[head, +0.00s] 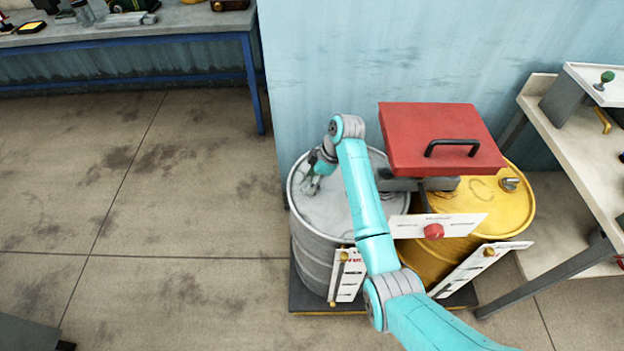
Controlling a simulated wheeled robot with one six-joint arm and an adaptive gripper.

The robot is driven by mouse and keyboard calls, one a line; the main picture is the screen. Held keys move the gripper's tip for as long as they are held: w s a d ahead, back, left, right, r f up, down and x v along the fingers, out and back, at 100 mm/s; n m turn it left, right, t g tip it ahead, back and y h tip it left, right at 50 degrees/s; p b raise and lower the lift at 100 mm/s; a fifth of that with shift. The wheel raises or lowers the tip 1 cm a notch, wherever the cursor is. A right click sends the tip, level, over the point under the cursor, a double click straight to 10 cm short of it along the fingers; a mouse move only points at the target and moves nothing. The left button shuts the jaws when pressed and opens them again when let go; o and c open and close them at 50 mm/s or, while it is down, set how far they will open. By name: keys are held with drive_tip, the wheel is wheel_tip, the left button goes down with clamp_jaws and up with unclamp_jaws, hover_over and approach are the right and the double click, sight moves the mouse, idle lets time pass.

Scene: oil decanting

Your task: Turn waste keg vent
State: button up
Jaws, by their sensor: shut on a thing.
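A grey metal keg (335,208) stands left of a yellow keg (500,207). The picture does not show clearly which one is named waste. My gripper (311,187) points down at the left part of the grey keg's lid and is shut on a small fitting there, likely the vent. The fitting is mostly hidden by the fingers, so its turn angle cannot be told. A metal cap (510,184) sits on the yellow keg's lid at the right.
A red box lid with a black handle (440,140) sits above and between the kegs. A white panel with a red knob (433,231) and gauge strips (347,275) stand in front. A shelf (575,150) is at right, a workbench (130,38) at back left.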

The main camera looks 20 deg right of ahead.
drive_tip(key=m+t+h, duration=0.1)
drive_tip(key=m, duration=0.3)
drive_tip(key=shift+s, duration=0.15)
drive_tip(key=m+t+h, duration=0.1)
drive_tip(key=m, duration=0.3)
drive_tip(key=shift+a+m, duration=0.15)
drive_tip(key=shift+m, duration=0.25)
drive_tip(key=m+h, duration=0.2)
drive_tip(key=m, duration=0.2)
drive_tip(key=shift+a+m+t, duration=0.1)
drive_tip(key=shift+m+t, duration=0.2)
drive_tip(key=shift+t, duration=0.1)
drive_tip(key=shift+m+h, duration=0.8)
drive_tip(key=shift+m, duration=1.2)
drive_tip(key=o, duration=1.2)
drive_tip(key=shift+c, duration=0.2)
